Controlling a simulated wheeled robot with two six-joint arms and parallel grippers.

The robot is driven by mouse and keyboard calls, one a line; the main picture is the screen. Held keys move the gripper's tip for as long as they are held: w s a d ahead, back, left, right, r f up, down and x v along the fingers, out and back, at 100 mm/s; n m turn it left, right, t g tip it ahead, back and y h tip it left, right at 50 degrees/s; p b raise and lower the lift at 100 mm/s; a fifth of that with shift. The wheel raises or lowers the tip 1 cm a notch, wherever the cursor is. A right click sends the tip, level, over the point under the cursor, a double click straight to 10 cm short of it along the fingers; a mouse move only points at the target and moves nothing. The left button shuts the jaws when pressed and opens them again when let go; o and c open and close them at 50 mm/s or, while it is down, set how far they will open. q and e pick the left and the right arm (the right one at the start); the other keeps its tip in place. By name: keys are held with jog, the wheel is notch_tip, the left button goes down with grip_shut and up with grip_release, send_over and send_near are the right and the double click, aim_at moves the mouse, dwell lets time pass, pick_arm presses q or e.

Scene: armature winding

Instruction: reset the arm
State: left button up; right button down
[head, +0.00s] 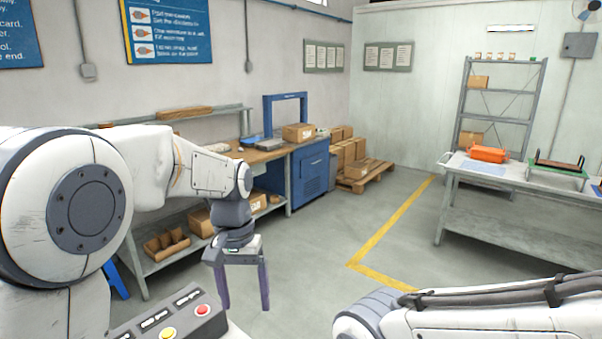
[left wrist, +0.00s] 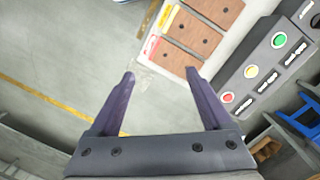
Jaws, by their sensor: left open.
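My left gripper (head: 243,285) hangs open and empty over the grey floor in the head view, its fingers pointing down. It also shows in the left wrist view (left wrist: 160,78), with its two purple-grey fingers spread apart and nothing between them. My right arm (head: 480,318) comes in at the lower right of the head view; its gripper is outside the picture.
A control box (head: 170,316) with coloured buttons is close to my left gripper. Brown plates (left wrist: 190,32) lie beside it in the left wrist view. A workbench (head: 288,150) stands behind; a grey table (head: 500,205) with an orange case (head: 488,154) stands right. Floor between is clear.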

pick_arm(q)
jog(key=s+d+f+m, duration=0.1)
jog(key=s+d+m, duration=0.2)
jog(key=s, duration=0.9)
jog(key=d, duration=0.3)
jog(key=shift+s+m+t, duration=0.3)
jog(key=shift+t, duration=0.1)
jog(key=s+f+m, duration=0.1)
jog(key=s, duration=0.2)
jog(key=s+f, duration=0.1)
jog(key=s, duration=0.2)
jog(key=s+f+m, duration=0.1)
jog(key=s, duration=0.2)
jog(key=shift+f+m, duration=0.1)
jog(key=shift+m, duration=0.2)
jog(key=shift+c, duration=0.9)
jog(key=shift+s+f, duration=0.15)
jog(key=shift+s, duration=0.2)
jog(key=c, duration=0.4)
